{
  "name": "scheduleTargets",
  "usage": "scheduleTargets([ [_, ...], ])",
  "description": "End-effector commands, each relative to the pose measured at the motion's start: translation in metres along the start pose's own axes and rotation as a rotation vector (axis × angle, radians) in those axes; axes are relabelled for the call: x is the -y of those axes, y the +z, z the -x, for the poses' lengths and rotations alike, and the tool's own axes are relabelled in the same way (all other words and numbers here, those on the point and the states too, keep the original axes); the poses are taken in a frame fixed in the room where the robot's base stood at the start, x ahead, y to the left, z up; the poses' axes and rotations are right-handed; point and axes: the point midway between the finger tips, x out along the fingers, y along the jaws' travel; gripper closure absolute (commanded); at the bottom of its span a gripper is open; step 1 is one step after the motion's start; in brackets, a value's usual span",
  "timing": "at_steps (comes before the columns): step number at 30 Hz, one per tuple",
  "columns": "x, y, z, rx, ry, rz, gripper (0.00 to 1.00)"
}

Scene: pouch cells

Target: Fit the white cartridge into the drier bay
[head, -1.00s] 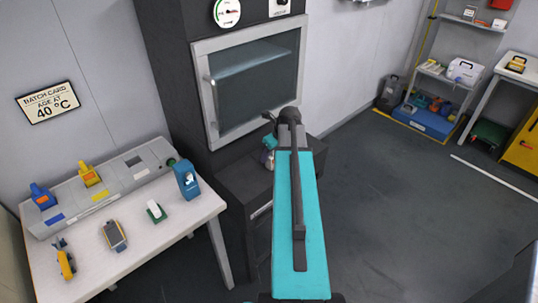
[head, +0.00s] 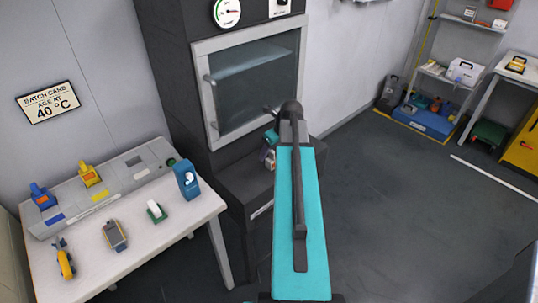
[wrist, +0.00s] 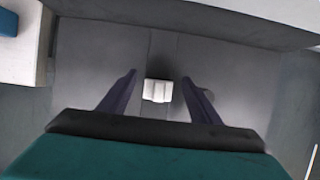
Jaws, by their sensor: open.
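The white cartridge (wrist: 158,90) shows in the wrist view as a small white block on a dark grey flat top. It is framed between the two dark fingers of my open gripper (wrist: 158,78), with clear space on both sides. I cannot tell how far below the fingertips it lies. The drier (head: 98,195) is a long grey unit on the left table. It holds a blue cartridge (head: 42,198) and a yellow cartridge (head: 89,175). A dark, empty bay (head: 133,161) sits above a white label (head: 140,173).
The white table (head: 150,240) also holds a blue box (head: 187,180), a green-and-white item (head: 156,211), a grey device (head: 115,235) and a yellow tool (head: 65,260). A dark cabinet with a glass door (head: 255,85) stands behind my arm. The floor (head: 420,210) at right is clear.

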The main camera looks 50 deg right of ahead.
Motion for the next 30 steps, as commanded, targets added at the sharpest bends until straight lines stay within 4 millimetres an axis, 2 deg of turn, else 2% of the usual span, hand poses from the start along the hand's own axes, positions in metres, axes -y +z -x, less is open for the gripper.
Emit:
scheduleTargets([
  [21, 0.000, 0.000, 0.079, 0.002, -0.002, 0.000, 0.42],
  [30, 0.000, 0.000, 0.102, 0.000, 0.000, 0.000, 0.42],
])
